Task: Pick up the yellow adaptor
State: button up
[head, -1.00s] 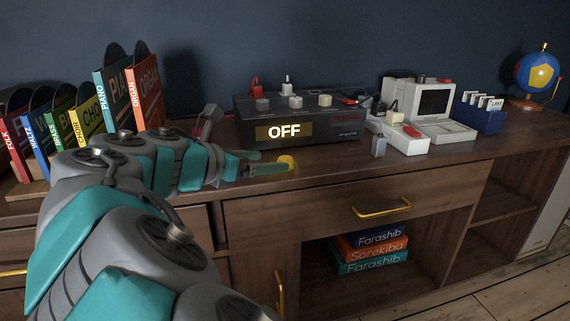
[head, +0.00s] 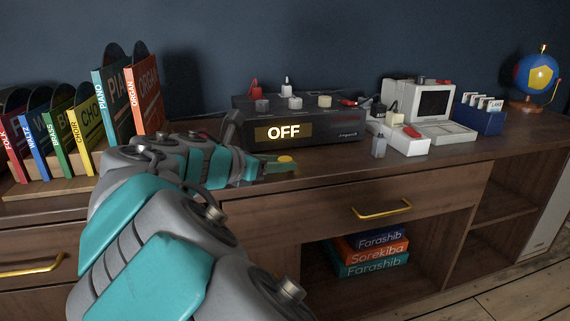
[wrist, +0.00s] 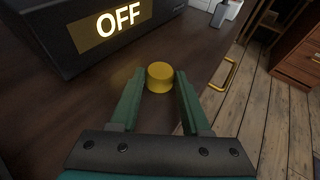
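The yellow adaptor (wrist: 160,77) is a short round yellow piece standing on the wooden cabinet top near its front edge. In the wrist view it sits between the tips of the two green fingers of my gripper (wrist: 158,92). The fingers are open, with a small gap visible on each side of it. In the head view the adaptor (head: 286,159) shows as a small yellow spot at the fingertips of my gripper (head: 284,165), partly hidden by a finger.
A black box (head: 310,131) reading "OFF" stands just behind, with knobs on top. A small grey adaptor (head: 379,146) and a white computer-like device (head: 435,110) are to the right. Upright record sleeves (head: 90,125) stand at the left. A gold drawer handle (head: 381,209) is below the front edge.

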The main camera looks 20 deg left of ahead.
grip_shut()
jog(key=shift+r, duration=0.15)
